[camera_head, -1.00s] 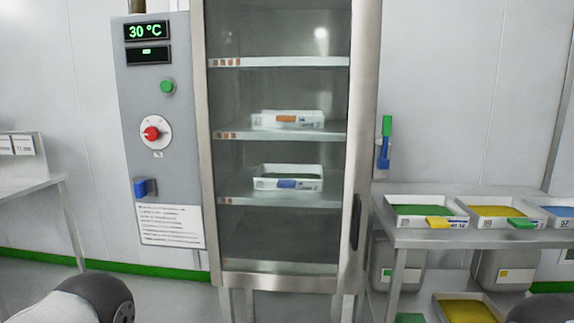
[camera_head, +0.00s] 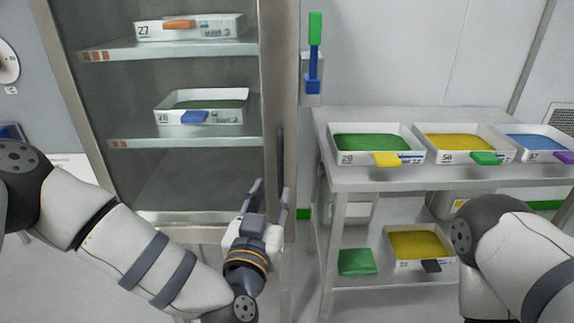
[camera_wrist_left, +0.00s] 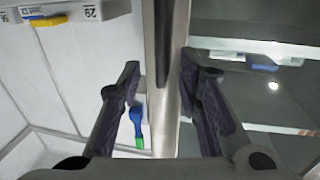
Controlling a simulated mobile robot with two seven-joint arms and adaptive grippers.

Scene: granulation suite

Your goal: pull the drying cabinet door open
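The drying cabinet has a glass door in a steel frame (camera_head: 273,60). The door looks shut, with shelves visible behind the glass. Its dark vertical handle (camera_head: 281,150) is on the right side of the frame. My left gripper (camera_head: 271,187) is open in front of the lower end of the handle, fingers pointing up toward it. In the left wrist view, the handle (camera_wrist_left: 162,45) and the steel frame lie between the spread fingers of the gripper (camera_wrist_left: 163,75). Neither finger clearly touches the handle. My right arm shows at the lower right, but its gripper is out of view.
A steel table (camera_head: 345,183) with trays of green, yellow and blue material stands right of the cabinet. A lower shelf carries a yellow tray (camera_head: 420,243) and a green item (camera_head: 356,262). A green and blue tool (camera_head: 314,55) hangs on the wall between.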

